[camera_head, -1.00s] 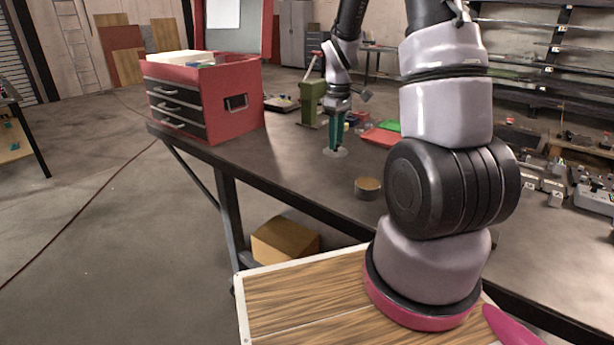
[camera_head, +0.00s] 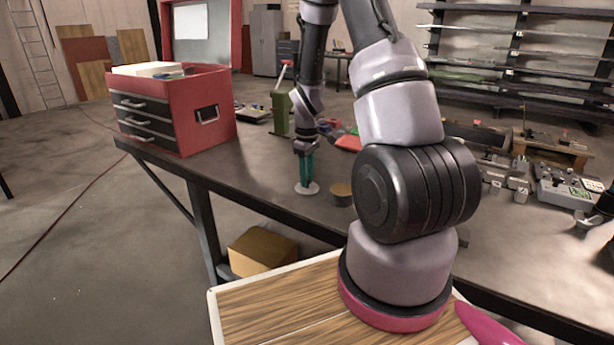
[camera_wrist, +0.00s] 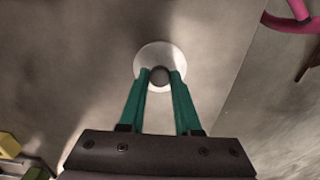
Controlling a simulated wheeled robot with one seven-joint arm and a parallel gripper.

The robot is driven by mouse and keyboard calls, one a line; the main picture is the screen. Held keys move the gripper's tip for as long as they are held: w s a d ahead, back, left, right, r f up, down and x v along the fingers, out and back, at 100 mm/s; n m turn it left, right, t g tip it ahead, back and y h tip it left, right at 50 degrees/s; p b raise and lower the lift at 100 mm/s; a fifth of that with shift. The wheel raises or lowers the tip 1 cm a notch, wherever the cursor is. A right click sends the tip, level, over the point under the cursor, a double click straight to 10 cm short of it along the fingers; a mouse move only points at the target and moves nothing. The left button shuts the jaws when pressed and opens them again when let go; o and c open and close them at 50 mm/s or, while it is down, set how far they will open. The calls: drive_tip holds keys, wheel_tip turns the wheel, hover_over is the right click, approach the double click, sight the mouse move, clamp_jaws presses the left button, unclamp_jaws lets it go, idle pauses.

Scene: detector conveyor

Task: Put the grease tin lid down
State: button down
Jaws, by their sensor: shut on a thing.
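The grease tin lid (camera_head: 307,188) is a pale round disc with a dark knob in its middle. My gripper (camera_head: 307,181), with green fingers, points down over the bench and is shut on the knob. In the wrist view the lid (camera_wrist: 148,52) lies flat beyond the fingertips, with its knob between my gripper's fingers (camera_wrist: 160,76). The lid is level and low over the bench top; I cannot tell whether it touches. A brown round tin (camera_head: 341,194) stands on the bench just right of the lid, apart from it.
The dark bench (camera_head: 250,172) is clear left of the lid up to the red drawer chest (camera_head: 205,112). Grey metal parts (camera_head: 503,180) lie at the right. A cardboard box (camera_head: 262,250) is below the bench.

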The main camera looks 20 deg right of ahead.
drive_tip(key=c, duration=0.6)
unclamp_jaws()
drive_tip(key=s+a+r+m+t, duration=0.1)
drive_tip(key=s+r+m, duration=0.1)
drive_tip(key=r, duration=0.9)
drive_tip(key=s+a+r+m+t, duration=0.1)
drive_tip(key=s+r, duration=0.1)
drive_tip(key=r, duration=0.9)
drive_tip(key=s+a+r+m+t+y, duration=0.1)
drive_tip(key=s+a+r+m+t, duration=0.1)
drive_tip(key=s+r, duration=0.5)
drive_tip(key=s+a+r+m+t+y, duration=0.1)
drive_tip(key=s+a+r+m+t, duration=0.2)
drive_tip(key=s+r+m, duration=0.3)
drive_tip(key=s+a, duration=0.1)
drive_tip(key=s, duration=0.2)
drive_tip(key=shift+s+r, duration=0.4)
